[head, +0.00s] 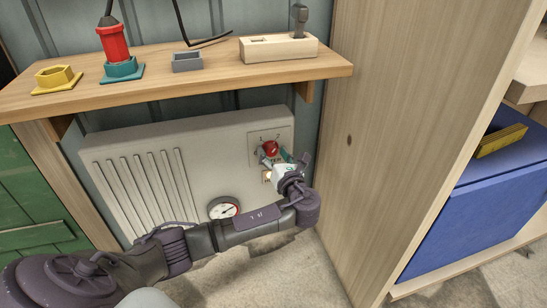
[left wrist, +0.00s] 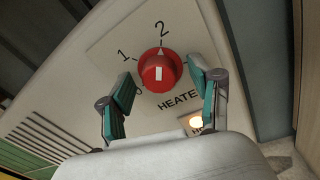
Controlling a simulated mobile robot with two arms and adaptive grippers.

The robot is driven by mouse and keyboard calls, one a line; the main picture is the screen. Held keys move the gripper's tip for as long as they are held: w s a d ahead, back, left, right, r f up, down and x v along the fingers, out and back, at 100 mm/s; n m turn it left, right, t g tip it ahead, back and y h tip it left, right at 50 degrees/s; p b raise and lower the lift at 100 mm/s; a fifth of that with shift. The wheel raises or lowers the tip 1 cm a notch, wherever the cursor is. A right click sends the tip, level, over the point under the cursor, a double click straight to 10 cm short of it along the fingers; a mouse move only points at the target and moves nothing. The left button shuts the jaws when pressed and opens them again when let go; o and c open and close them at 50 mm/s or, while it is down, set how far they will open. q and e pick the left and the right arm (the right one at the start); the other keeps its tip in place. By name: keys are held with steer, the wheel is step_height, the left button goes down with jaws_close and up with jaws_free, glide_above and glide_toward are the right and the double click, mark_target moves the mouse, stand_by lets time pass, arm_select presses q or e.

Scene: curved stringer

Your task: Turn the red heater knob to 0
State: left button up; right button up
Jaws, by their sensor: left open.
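The red heater knob (head: 270,147) sits on a pale plate on the white heater's upper right. In the left wrist view the knob (left wrist: 160,70) lies between my left gripper's fingers. A pale triangle on its edge faces the 2 mark, and a white bar shows on its front face. The 1 mark is to its left; a small mark at lower left is partly hidden by a finger. My left gripper (head: 275,160) is open, with its teal-padded fingers (left wrist: 164,82) on either side of the knob and gaps showing. My right gripper is not in view.
The heater (head: 215,150) has a round gauge (head: 223,208) and a lit lamp (left wrist: 196,123) below the knob. A wooden shelf (head: 210,72) with several fixtures hangs above. A tall wooden panel (head: 390,130) stands close on the right, beside a blue bin (head: 455,220).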

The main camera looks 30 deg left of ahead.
arm_select(q)
steer(key=c, duration=1.1)
steer(key=shift+c, duration=0.3)
